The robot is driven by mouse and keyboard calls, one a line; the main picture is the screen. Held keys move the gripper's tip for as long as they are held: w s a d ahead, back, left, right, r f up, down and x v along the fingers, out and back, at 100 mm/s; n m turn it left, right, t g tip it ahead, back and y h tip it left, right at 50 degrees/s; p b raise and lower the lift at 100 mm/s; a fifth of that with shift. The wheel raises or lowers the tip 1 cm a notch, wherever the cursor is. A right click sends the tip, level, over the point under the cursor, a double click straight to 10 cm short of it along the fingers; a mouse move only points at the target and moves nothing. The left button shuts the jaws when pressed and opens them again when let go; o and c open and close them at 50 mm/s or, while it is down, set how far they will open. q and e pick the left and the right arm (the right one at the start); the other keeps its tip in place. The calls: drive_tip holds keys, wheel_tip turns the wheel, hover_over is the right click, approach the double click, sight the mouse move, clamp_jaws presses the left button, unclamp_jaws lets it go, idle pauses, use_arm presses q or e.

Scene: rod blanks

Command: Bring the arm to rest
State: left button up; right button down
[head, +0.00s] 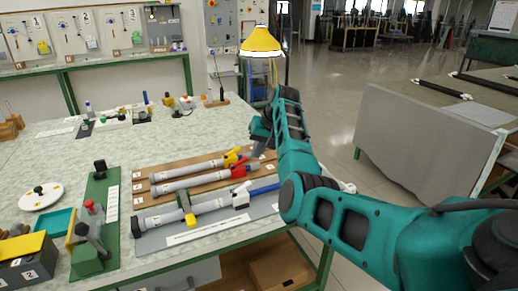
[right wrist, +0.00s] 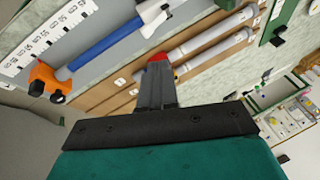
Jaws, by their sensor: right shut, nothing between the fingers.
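My right arm comes in from the right in the head view, and its gripper (head: 258,150) points down over the right end of the rod rack. In the right wrist view the gripper's dark fingers (right wrist: 156,88) are together with nothing between them. A red fitting (right wrist: 157,57) shows just beyond the fingertips; I cannot tell how far below it is. Grey rods (head: 190,186) lie on the brown wooden rack (head: 140,186), with yellow (head: 233,158) and red ends. A further grey rod (head: 165,217) with a blue shaft (head: 265,189) lies in front on a grey board. My left gripper is not in view.
A green fixture (head: 95,215), a white plate (head: 41,196) and a teal tray (head: 48,224) stand on the left of the speckled bench (head: 215,125). A yellow lamp (head: 261,42) stands behind my arm. Another bench (head: 420,130) is at the right, across open floor.

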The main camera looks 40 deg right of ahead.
drive_tip(key=shift+s+d+r, duration=0.15)
drive_tip(key=shift+r, duration=0.05)
idle(0.5)
drive_tip(key=s+a+f+n+t+h, duration=0.1)
drive_tip(key=s+f+h, duration=0.15)
drive_tip(key=f, duration=0.35)
drive_tip(key=s+a+f+n+h, duration=0.1)
drive_tip(key=s+a+f+n, duration=0.1)
drive_tip(key=s+f, duration=0.3)
drive_tip(key=s+a+f+n+t+h, duration=0.1)
drive_tip(key=s+f, duration=0.1)
drive_tip(key=f, duration=0.5)
drive_tip(key=s+a+f+n+t+y, duration=0.2)
drive_tip(key=s+a, duration=0.8)
drive_tip(key=a, duration=0.2)
drive_tip(key=s+a+f+n+t+y, duration=0.1)
drive_tip(key=s+a+n+y, duration=0.1)
drive_tip(key=s+a, duration=0.8)
drive_tip(key=shift+s+a+f+t+y, duration=0.2)
drive_tip(key=shift+a+f+t+y, duration=0.3)
drive_tip(key=shift+a, duration=0.35)
drive_tip(key=shift+r, duration=0.1)
